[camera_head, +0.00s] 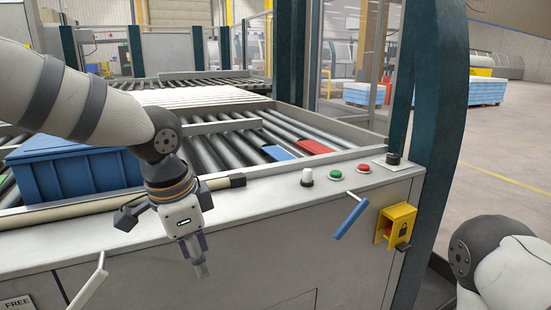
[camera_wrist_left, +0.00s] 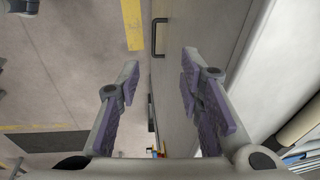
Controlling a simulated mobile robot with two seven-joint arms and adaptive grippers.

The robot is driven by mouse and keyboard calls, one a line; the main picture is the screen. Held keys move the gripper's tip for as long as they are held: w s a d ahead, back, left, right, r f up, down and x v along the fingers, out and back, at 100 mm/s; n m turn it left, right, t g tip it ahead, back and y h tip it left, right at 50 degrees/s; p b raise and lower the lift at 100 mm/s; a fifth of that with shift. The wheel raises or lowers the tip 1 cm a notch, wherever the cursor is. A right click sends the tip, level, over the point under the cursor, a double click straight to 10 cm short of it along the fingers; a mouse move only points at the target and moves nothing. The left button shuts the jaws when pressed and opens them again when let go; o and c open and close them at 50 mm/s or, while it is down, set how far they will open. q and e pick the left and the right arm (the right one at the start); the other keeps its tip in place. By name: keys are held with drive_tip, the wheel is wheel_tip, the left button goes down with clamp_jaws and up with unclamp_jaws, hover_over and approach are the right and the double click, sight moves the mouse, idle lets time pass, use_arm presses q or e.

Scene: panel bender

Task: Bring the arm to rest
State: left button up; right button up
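My left arm (camera_head: 112,110) comes in from the left over the roller table's front edge, and its wrist hangs bent downward. My left gripper (camera_head: 201,268) points down in front of the light grey front panel. In the left wrist view my left gripper (camera_wrist_left: 160,62) is open, its two purple-padded fingers well apart with nothing between them. Part of my right arm (camera_head: 505,262) shows at the lower right; its gripper is out of view.
A blue crate (camera_head: 75,172) is behind my left wrist. The front ledge carries a white knob (camera_head: 307,177), a green button (camera_head: 336,174) and a red button (camera_head: 364,168). A blue-handled lever (camera_head: 351,216) and yellow lock box (camera_head: 396,223) are further right. Floor (camera_wrist_left: 75,90) lies beside the panel.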

use_arm(q)
drive_tip(key=s+d+f+n+g+h, duration=0.1)
drive_tip(key=s+f+n+g, duration=0.15)
drive_tip(key=s+f, duration=0.7)
drive_tip(key=s+d+f+n+g+h, duration=0.1)
drive_tip(key=s+d+f+n, duration=0.15)
drive_tip(key=s+f, duration=0.65)
drive_tip(key=s+a+f+n+y, duration=0.1)
drive_tip(key=s+a+f+n, duration=0.3)
drive_tip(key=s+a+f, duration=0.2)
drive_tip(key=s+a+f+n+y, duration=0.1)
drive_tip(key=s+a+f+n, duration=0.2)
drive_tip(key=s+a+f, duration=0.3)
drive_tip(key=s, duration=0.5)
drive_tip(key=shift+n+y, duration=0.4)
drive_tip(key=shift+f, duration=0.1)
